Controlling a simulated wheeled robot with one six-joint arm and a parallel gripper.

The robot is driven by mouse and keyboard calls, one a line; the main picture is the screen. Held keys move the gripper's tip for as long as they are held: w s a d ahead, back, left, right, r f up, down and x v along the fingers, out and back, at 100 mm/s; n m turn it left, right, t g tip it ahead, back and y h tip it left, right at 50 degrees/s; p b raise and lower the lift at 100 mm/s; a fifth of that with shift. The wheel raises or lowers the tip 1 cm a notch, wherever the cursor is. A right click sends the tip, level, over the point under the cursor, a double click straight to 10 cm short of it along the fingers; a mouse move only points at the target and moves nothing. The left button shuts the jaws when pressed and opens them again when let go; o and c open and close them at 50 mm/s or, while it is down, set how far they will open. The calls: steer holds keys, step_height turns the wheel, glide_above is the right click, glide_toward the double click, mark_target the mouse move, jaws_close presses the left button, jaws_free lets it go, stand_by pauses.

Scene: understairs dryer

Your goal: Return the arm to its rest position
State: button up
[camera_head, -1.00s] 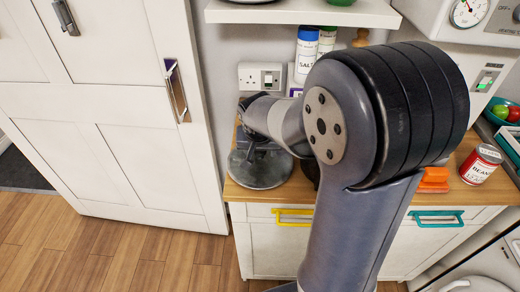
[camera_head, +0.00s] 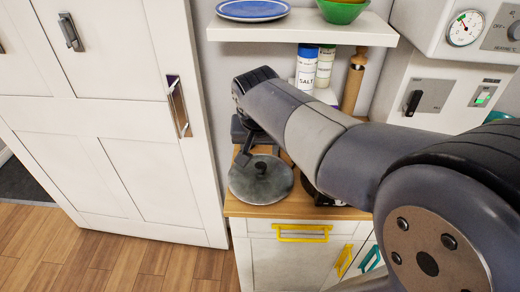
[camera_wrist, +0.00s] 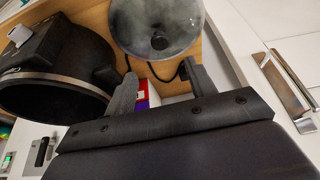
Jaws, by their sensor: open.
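My arm crosses the head view from the lower right toward the worktop. My gripper (camera_wrist: 162,78) shows in the wrist view with its two dark fingers apart and nothing between them. In the head view, its end is partly hidden by my wrist, above the rear of a round grey lid (camera_head: 262,186). The lid has a dark knob and lies on the wooden worktop; it also shows beyond the fingertips in the wrist view (camera_wrist: 182,22). A black pot (camera_wrist: 40,82) stands beside it, mostly hidden by my arm in the head view.
A tall white door (camera_head: 105,120) with a metal handle (camera_head: 178,105) stands at left. A shelf (camera_head: 300,30) with a blue plate (camera_head: 253,10) and a green bowl (camera_head: 342,12) hangs above the worktop. A salt container (camera_head: 306,68) stands at the back. Floor (camera_head: 110,265) is clear at lower left.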

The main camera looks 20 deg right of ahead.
mark_target(261, 165)
steer(key=shift+f, duration=0.15)
steer(key=x, duration=1.1)
steer(key=shift+w+f, duration=0.2)
steer(key=shift+w, duration=0.1)
steer(key=shift+r, duration=0.75)
